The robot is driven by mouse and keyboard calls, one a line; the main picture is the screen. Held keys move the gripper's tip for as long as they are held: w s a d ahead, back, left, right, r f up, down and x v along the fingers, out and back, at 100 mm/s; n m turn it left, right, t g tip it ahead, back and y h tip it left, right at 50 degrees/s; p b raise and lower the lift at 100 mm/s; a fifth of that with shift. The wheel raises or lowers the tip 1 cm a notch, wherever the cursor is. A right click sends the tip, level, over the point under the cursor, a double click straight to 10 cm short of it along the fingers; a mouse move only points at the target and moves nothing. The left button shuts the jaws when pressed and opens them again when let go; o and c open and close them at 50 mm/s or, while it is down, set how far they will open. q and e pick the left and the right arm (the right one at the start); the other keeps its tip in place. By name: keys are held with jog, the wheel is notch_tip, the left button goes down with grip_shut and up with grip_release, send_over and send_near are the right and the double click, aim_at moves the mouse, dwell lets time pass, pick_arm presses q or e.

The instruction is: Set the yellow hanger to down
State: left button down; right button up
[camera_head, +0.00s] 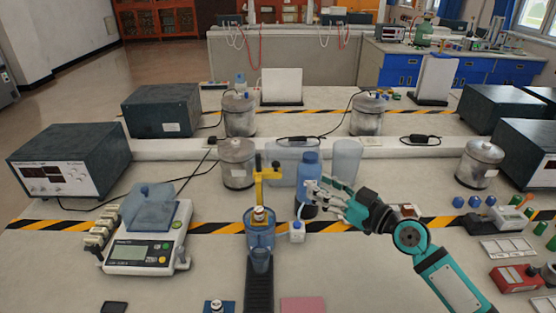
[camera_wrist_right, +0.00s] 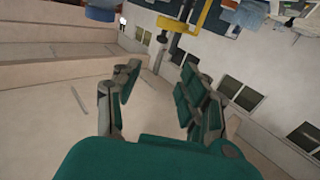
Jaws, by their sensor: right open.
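The yellow hanger (camera_head: 267,174) stands upright in the middle of the bench in the head view, above a blue translucent vessel (camera_head: 260,232). A yellow piece also shows at the top of the right wrist view (camera_wrist_right: 203,18); its lower parts are cut off or unclear. My right gripper (camera_head: 308,190) is to the right of the hanger and apart from it, in front of a blue bottle (camera_head: 310,167). In the right wrist view my right gripper (camera_wrist_right: 155,85) is open, with nothing between its fingers. My left gripper does not show.
A white scale (camera_head: 146,236) with a blue container stands left of the hanger. Metal canisters (camera_head: 237,163) and clear beakers (camera_head: 346,158) stand behind. A small white bottle (camera_head: 297,231) sits beside the vessel. Red boxes (camera_head: 515,278) and small caps lie at right.

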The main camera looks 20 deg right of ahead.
jog(key=p, duration=0.1)
send_near(279, 165)
jog(key=r, duration=0.1)
jog(key=x, duration=0.3)
jog(key=p+x, duration=0.1)
jog(key=x, duration=0.2)
jog(key=p+x, duration=0.1)
jog(key=x, duration=0.3)
jog(key=shift+f, duration=0.25)
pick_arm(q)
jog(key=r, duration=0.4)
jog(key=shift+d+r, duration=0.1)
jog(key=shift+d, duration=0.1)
pick_arm(e)
grip_shut()
